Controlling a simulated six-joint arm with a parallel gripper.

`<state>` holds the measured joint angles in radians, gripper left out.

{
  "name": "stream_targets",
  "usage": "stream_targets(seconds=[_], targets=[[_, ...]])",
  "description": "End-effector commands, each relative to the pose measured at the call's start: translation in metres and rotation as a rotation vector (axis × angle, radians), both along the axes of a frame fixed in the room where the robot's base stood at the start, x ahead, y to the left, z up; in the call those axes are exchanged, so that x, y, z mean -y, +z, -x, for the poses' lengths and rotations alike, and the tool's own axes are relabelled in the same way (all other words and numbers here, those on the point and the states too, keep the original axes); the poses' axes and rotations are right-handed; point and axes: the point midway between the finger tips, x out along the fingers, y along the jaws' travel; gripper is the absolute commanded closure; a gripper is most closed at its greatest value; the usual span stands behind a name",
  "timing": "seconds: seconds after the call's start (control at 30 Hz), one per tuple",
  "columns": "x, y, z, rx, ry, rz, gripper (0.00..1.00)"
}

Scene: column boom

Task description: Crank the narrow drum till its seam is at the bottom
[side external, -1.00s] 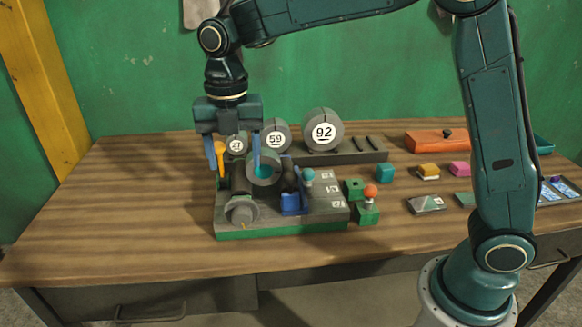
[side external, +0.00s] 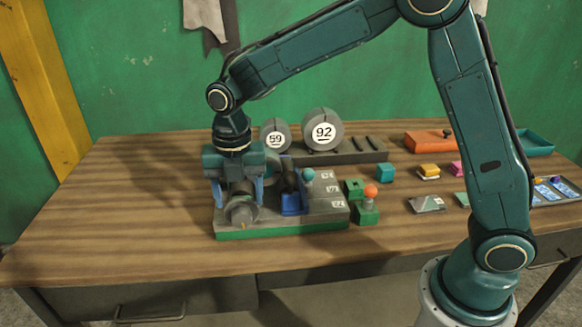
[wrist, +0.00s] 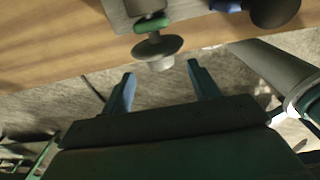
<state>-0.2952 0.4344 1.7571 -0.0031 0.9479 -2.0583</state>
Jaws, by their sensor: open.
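A grey fixture (side external: 325,207) with a green front edge stands on the table. A small grey round drum (side external: 240,212) with a yellowish mark low on its face sits at its front left. I cannot tell for sure whether this is the narrow drum, and its seam is not clear. A grey round knob-like part (wrist: 157,52) shows ahead of the fingers in the wrist view. My gripper (side external: 238,193) is open, pointing down over the fixture's left part, its fingers on either side of that drum's top. Contact is unclear. The fixture's larger ring and the yellow piece are hidden behind my gripper.
Grey cylinders marked 59 (side external: 275,136) and 92 (side external: 323,131) stand on a rack behind. A blue bracket (side external: 292,204) is right of my gripper. An orange-topped green block (side external: 368,210) and several small coloured blocks lie right. The table's left is clear.

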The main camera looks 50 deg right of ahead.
Motion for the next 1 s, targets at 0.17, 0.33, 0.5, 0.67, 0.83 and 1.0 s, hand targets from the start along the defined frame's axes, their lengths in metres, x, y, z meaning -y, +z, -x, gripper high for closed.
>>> stream_targets(seconds=[0.17, 0.33, 0.5, 0.67, 0.83, 1.0], targets=[[0.000, -0.026, 0.001, -0.004, 0.000, 0.001, 0.39], [0.000, -0.041, 0.000, -0.001, 0.000, 0.000, 0.39], [0.000, -0.047, 0.000, 0.000, 0.000, 0.000, 0.39], [0.000, -0.048, 0.000, 0.001, 0.000, -0.001, 0.39], [0.000, -0.048, 0.000, 0.000, 0.000, 0.000, 0.51], [0.000, -0.047, 0.000, 0.000, 0.000, 0.000, 0.84]])
